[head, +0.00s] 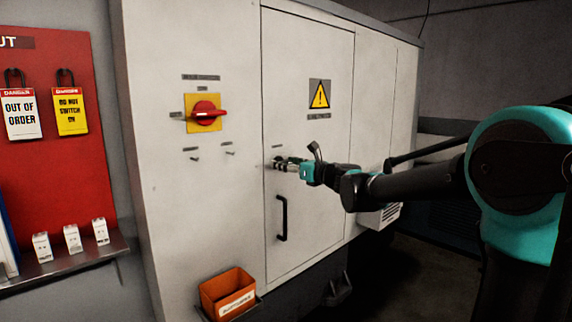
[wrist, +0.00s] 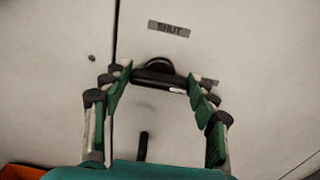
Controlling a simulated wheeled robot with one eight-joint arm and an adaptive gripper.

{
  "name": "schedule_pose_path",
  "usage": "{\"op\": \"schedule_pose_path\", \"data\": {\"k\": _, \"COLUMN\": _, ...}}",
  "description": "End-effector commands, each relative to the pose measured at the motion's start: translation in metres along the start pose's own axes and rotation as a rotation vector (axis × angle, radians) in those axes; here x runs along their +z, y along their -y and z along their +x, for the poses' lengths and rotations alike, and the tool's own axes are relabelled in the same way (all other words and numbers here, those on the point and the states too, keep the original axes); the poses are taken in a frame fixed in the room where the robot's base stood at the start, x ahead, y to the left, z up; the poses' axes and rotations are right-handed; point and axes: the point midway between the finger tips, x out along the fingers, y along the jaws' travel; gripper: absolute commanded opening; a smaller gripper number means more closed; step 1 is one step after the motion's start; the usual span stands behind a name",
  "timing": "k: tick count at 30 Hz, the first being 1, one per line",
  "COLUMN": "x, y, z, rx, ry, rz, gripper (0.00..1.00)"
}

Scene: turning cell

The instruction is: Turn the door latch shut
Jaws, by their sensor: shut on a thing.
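The door latch (wrist: 157,68) is a dark knob with a crossbar at the left edge of the pale cabinet door (head: 320,210). Its bar lies roughly level in the wrist view, under a small label reading SHUT (wrist: 169,29). My gripper (wrist: 160,79) is shut on the latch, one green-padded finger at each end of the bar. In the head view my gripper (head: 277,164) reaches the door from the right and hides most of the latch. The door looks flush with the cabinet front.
A black door handle (head: 282,218) is just below my gripper. A red rotary switch on a yellow plate (head: 205,113) is to the left. An orange bin (head: 228,293) hangs below. A red board (head: 55,150) with tags and a shelf (head: 70,268) stand at far left.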

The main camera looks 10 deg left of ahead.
Motion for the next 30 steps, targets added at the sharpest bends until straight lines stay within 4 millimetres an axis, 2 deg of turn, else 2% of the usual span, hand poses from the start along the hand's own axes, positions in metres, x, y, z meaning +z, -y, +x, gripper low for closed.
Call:
{"op": "schedule_pose_path", "data": {"k": 11, "x": 0.0000, "y": -0.0007, "z": 0.0000, "rx": 0.000, "ry": 0.000, "rz": -0.112, "gripper": 0.29}}
{"op": "schedule_pose_path", "data": {"k": 30, "x": -0.0012, "y": -0.0032, "z": -0.0001, "rx": 0.000, "ry": 0.000, "rz": -0.688, "gripper": 0.29}}
